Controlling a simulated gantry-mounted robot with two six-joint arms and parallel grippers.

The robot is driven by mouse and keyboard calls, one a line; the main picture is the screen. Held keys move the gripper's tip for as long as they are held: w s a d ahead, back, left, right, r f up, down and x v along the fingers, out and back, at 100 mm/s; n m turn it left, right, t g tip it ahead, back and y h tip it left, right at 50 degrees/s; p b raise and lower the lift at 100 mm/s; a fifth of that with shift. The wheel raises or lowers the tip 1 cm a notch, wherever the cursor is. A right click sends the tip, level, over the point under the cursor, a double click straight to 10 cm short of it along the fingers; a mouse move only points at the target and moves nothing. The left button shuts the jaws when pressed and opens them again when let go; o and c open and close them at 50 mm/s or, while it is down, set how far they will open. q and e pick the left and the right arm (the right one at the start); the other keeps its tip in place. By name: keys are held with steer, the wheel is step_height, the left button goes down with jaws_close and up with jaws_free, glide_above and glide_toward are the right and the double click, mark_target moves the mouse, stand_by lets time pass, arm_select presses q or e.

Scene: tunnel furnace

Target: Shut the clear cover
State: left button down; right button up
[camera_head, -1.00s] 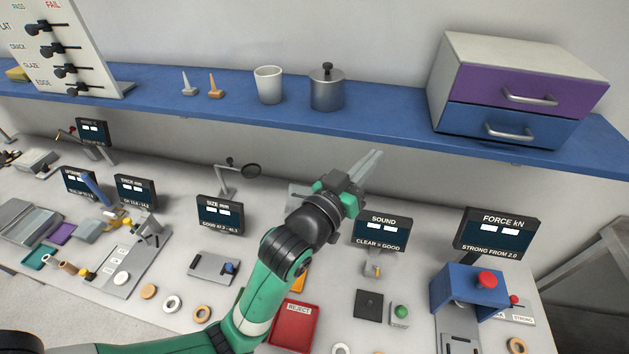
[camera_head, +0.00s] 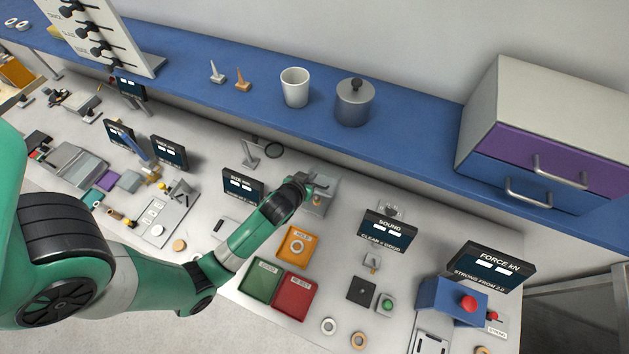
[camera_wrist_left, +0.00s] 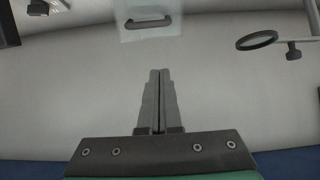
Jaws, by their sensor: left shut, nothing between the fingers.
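The clear cover (camera_head: 331,196) is a see-through grey panel near the back of the bench, between the SIZE and SOUND displays. In the left wrist view the cover (camera_wrist_left: 135,33) is at the top, with a dark bar handle (camera_wrist_left: 153,22) along its edge. It looks raised, though my gripper partly hides it in the head view. My left gripper (camera_head: 318,187) is shut and empty, in front of the cover in the head view. In the left wrist view its closed fingers (camera_wrist_left: 159,75) point towards the handle, with a visible gap. My right gripper is not in view.
A magnifier (camera_wrist_left: 257,40) on a stand is beside the cover. The blue shelf (camera_head: 205,92) with a cup and lidded pot runs above. Orange (camera_head: 297,265), green and red (camera_head: 294,312) trays lie in front. The SOUND display (camera_head: 388,232) stands to the right.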

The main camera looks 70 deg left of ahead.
arm_select(q)
glide_above(319, 176)
steer(key=s, duration=0.1)
steer(key=f, duration=0.3)
steer(key=f+b, duration=0.1)
steer(key=shift+d+f, duration=0.3)
steer(key=shift+d, duration=0.1)
steer(key=shift+s+d+f+p, duration=0.35)
steer(key=shift+s+d+f, duration=0.3)
steer(key=shift+s+d, duration=0.25)
steer(key=shift+s+d+f, duration=0.2)
steer(key=shift+d, duration=0.05)
